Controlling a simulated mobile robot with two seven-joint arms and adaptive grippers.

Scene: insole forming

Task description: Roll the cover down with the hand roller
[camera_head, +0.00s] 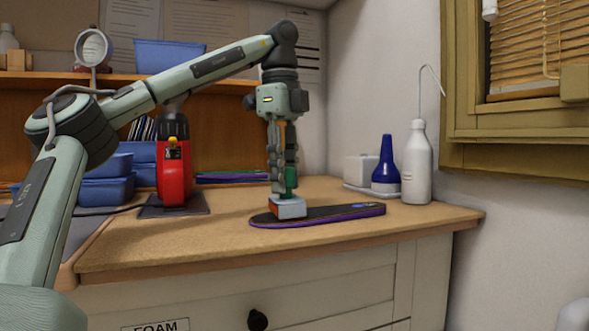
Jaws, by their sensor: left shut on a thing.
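A dark insole with a purple edge (345,212) lies flat on the wooden counter, its wide end to the left and a small blue mark near its right end. Its black top looks like the cover, but I cannot tell the two apart. My left gripper (283,182) points straight down over the insole's left part. It is shut on the hand roller (288,209), whose green handle shows between the fingers. The roller's grey and orange lower part is at the insole's top; I cannot tell whether it touches. My right gripper is not in view.
A red heat tool (173,172) stands on a dark mat at the left, near blue bins (108,187). A white wash bottle (417,165) and a blue funnel-shaped bottle (386,168) stand at the back right. Another coloured flat piece (232,178) lies behind. The counter front is clear.

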